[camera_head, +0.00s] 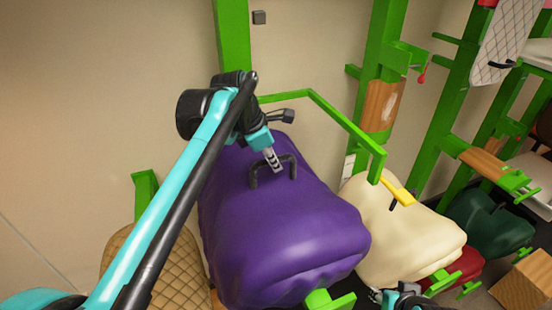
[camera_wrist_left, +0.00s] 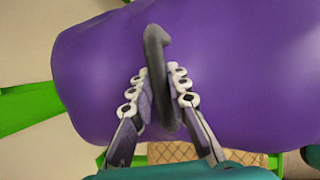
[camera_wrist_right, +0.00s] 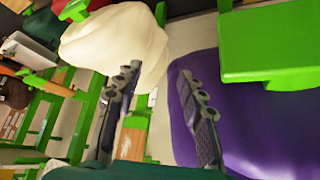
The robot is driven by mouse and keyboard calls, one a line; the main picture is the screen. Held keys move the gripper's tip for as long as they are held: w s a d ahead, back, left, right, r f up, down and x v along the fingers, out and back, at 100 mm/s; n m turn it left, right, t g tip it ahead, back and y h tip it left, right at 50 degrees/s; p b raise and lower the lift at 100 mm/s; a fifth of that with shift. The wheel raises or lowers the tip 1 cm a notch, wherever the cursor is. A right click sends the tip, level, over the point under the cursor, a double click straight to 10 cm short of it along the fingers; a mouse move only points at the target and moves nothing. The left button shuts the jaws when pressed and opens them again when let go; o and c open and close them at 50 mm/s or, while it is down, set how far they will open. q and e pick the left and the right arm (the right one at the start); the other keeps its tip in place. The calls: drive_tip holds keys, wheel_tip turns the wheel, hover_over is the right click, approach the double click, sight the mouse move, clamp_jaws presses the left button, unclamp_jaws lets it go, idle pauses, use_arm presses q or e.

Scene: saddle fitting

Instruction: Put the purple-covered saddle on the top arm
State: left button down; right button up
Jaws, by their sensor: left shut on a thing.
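The purple-covered saddle (camera_head: 285,225) is large and rounded, in the middle of the head view, with a black handle (camera_head: 272,166) on top. My left gripper (camera_head: 275,163) is shut on this handle; in the left wrist view, the fingers straddle the handle (camera_wrist_left: 156,60). A green arm (camera_head: 328,300) sticks out under the saddle's front end. I cannot tell whether the saddle rests on it. My right gripper (camera_wrist_right: 160,85) is open and empty, with the purple cover (camera_wrist_right: 262,115) and a green arm end (camera_wrist_right: 268,45) close by in its view.
A cream-covered saddle (camera_head: 400,232) stands close right of the purple one. A bent green bar (camera_head: 330,115) with a yellow end (camera_head: 397,189) passes behind and above. A quilted tan saddle (camera_head: 125,255) is at lower left. Green posts and other saddles fill the right.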

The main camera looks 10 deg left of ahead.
use_arm(q)
drive_tip(key=shift+w+a+f, duration=0.2)
drive_tip(key=shift+a+f, duration=0.05)
drive_tip(key=shift+f, duration=0.1)
drive_tip(key=shift+s+d, duration=0.2)
drive_tip(key=shift+d, duration=0.05)
drive_tip(key=c, duration=1.4)
unclamp_jaws()
drive_tip(key=shift+a, duration=0.15)
